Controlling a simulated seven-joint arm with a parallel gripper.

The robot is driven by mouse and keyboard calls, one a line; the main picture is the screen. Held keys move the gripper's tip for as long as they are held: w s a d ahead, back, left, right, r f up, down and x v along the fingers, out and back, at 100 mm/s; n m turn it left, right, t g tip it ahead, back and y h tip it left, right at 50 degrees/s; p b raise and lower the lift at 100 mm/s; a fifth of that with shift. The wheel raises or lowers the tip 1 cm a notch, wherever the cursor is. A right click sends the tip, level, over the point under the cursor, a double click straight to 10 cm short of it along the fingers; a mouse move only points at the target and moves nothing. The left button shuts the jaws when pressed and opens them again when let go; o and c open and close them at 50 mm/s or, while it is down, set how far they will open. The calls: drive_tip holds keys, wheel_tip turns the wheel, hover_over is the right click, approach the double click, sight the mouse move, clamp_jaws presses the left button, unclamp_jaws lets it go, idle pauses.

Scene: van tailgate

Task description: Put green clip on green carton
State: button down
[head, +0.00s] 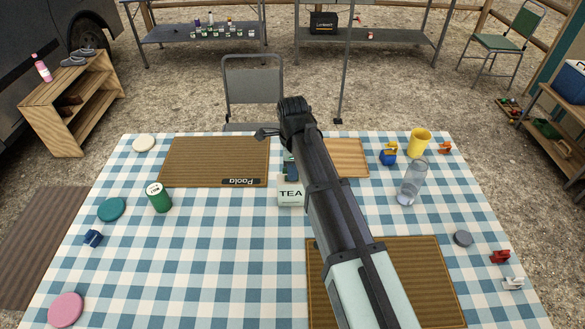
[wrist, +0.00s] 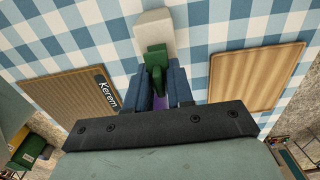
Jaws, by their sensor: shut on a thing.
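My gripper (head: 290,170) points down over the middle of the table, right by a pale carton marked TEA (head: 291,194). In the wrist view my gripper (wrist: 157,92) is shut on the green clip (wrist: 156,70), between its two dark blue fingers. Beyond the clip is a pale cream block (wrist: 154,30), which seems to be the carton. The clip overlaps its near end in the picture; I cannot tell whether they touch. In the head view my arm hides the clip. I see no carton that is plainly green.
A green tin (head: 159,199) stands left of the carton. A clear glass (head: 411,184), a yellow cup (head: 419,142) and a blue clip (head: 388,157) stand to the right. A woven mat (head: 215,160) lies behind. Checked cloth is bare left and front of the carton.

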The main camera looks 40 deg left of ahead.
drive_tip(key=shift+f, duration=0.1)
drive_tip(key=c, duration=1)
unclamp_jaws()
wheel_tip(320, 180, up, 12)
drive_tip(key=shift+r, duration=0.1)
idle(0.5)
